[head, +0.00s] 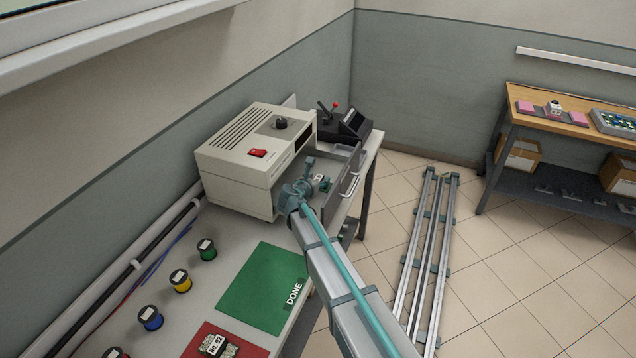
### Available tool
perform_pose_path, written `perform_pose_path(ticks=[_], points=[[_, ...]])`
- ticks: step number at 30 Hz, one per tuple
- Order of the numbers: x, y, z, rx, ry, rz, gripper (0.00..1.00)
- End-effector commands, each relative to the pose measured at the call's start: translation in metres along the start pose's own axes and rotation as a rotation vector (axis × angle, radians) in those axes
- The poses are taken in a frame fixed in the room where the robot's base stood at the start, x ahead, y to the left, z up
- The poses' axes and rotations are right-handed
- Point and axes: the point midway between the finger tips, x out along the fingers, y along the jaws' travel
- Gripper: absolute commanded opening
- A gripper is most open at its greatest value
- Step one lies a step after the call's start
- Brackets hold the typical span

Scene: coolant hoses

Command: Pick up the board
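My gripper (309,168) is at the front of the beige machine (248,165), close to this piece. Its fingers are too small and too covered by the wrist to tell whether they are open, shut or touching it.
A green mat marked DONE (262,288) is clear on the bench. Several wire spools (180,281) stand to its left. A dark device with a red-knobbed lever (344,124) stands behind the machine. Metal rails (429,260) run along the floor. A wooden table (570,120) stands at right.

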Motion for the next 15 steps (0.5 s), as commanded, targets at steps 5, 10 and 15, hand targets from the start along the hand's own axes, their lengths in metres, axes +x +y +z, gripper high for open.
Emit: perform_pose_path(ticks=[5, 10, 15], points=[[-0.0002, 0.0, 0.0, 0.0, 0.0, 0.0, 0.2], [-0.0003, 0.0, 0.0002, 0.0, 0.0, 0.0, 0.0], [-0.0003, 0.0001, 0.0003, 0.0, 0.0, 0.0, 0.0]])
